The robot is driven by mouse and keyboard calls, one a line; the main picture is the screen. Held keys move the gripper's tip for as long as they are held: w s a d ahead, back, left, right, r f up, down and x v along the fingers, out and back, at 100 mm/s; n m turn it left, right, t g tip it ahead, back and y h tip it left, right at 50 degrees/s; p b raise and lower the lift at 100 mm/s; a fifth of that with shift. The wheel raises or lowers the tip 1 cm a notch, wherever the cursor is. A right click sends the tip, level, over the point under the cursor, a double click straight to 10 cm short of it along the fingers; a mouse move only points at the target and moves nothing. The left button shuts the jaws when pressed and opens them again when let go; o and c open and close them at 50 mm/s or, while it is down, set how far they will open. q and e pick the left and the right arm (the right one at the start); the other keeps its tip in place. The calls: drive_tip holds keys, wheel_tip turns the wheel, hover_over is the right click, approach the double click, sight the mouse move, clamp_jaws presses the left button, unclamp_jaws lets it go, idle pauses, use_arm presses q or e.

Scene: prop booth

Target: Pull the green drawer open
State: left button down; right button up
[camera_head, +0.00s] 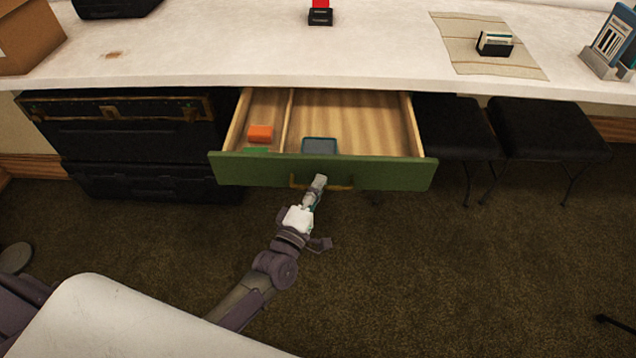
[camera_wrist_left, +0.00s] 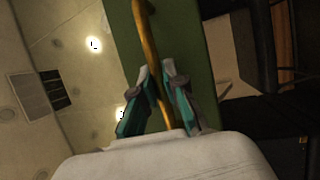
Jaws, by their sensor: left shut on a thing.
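The green drawer (camera_head: 390,177) stands well out from under the white counter, and its wooden inside shows. Its brass handle (camera_head: 340,188) runs across the front and also shows in the left wrist view (camera_wrist_left: 149,40), where it passes between the fingers. My left gripper (camera_head: 319,182) is shut on the handle near the middle of the drawer front; its two teal and grey fingers show in the left wrist view (camera_wrist_left: 160,92). The drawer front fills a green band (camera_wrist_left: 190,45) behind the fingers there. My right gripper is not in view.
Black cases (camera_head: 140,180) stand to the left, black stools (camera_head: 548,130) to the right. The carpet (camera_head: 430,270) before the drawer is mostly clear.

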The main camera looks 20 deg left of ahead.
use_arm(q)
drive_tip(key=c, duration=1.5)
unclamp_jaws()
drive_tip(key=shift+s, duration=0.1)
drive_tip(key=v, duration=1.2)
drive_tip(key=shift+f, duration=0.1)
